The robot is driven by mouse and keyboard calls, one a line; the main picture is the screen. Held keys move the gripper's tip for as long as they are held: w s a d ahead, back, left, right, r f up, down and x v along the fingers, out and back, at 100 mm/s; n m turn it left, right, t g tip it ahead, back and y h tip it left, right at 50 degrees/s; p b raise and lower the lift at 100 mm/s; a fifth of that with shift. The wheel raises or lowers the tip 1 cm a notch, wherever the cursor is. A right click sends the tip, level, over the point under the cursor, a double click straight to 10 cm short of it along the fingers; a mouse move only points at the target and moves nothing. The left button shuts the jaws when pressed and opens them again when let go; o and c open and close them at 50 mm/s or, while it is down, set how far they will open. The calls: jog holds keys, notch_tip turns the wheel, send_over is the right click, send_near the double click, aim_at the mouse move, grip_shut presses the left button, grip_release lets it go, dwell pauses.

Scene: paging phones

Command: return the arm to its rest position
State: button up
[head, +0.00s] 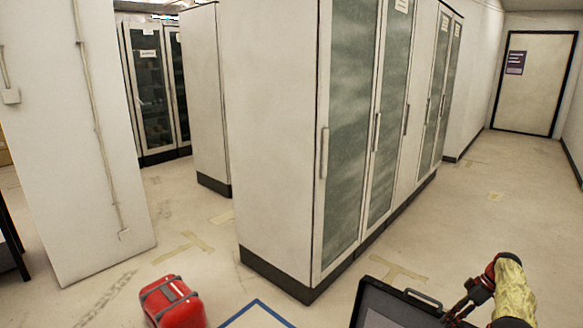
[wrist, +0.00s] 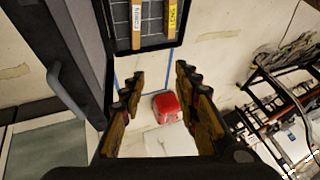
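My gripper (head: 462,304) is at the lower right of the head view, at the end of my arm with its yellow covering (head: 513,290). It hangs just beside a dark-framed tray (head: 372,300). In the wrist view my gripper (wrist: 158,92) has its two fingers spread wide apart. Nothing is between them but a view of the floor and a red case farther below. The arm is bent, and much of it lies outside the head view.
The red case (head: 173,303) lies on the floor near blue-and-white floor marking (head: 255,315). Tall glass-door cabinets (head: 275,130) stand ahead. A white wall panel (head: 75,140) is at left. Open floor (head: 480,215) runs right toward a door (head: 533,85). A cluttered rack (wrist: 275,95) shows in the wrist view.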

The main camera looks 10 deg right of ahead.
jog(key=w+d+t+h, duration=0.2)
jog(key=w+d+t, duration=0.15)
jog(key=w, duration=0.35)
jog(key=w+d+t+h, duration=0.1)
jog(key=w+d+t, duration=0.1)
jog(key=w+t, duration=0.45)
jog(key=w+d+r+m+h, duration=0.1)
jog(key=d+r+m+h, duration=0.1)
jog(key=r+h, duration=0.3)
jog(key=w+d+r+m+h, duration=0.2)
jog(key=d+r+m+h, duration=0.1)
jog(key=r, duration=0.4)
jog(key=s+a+r+m+g+h, duration=0.1)
jog(key=s+a+r+m+g, duration=0.2)
jog(key=s+a, duration=0.5)
jog(key=s+a+r+m+g+h, duration=0.1)
jog(key=s+a+r+m+g, duration=0.15)
jog(key=s+a+r, duration=0.5)
jog(key=s+a+r+g+y, duration=0.3)
jog(key=s+a+y, duration=0.3)
jog(key=s+a, duration=2.75)
jog(key=s+a+r+n+t, duration=0.2)
jog(key=a+r, duration=0.3)
jog(key=a, duration=0.3)
jog(key=shift+s+a+r+t+y+p, duration=0.25)
jog(key=shift+a+r+t+y+p, duration=0.05)
jog(key=shift+a+r+t+p, duration=0.15)
jog(key=shift+d, duration=0.1)
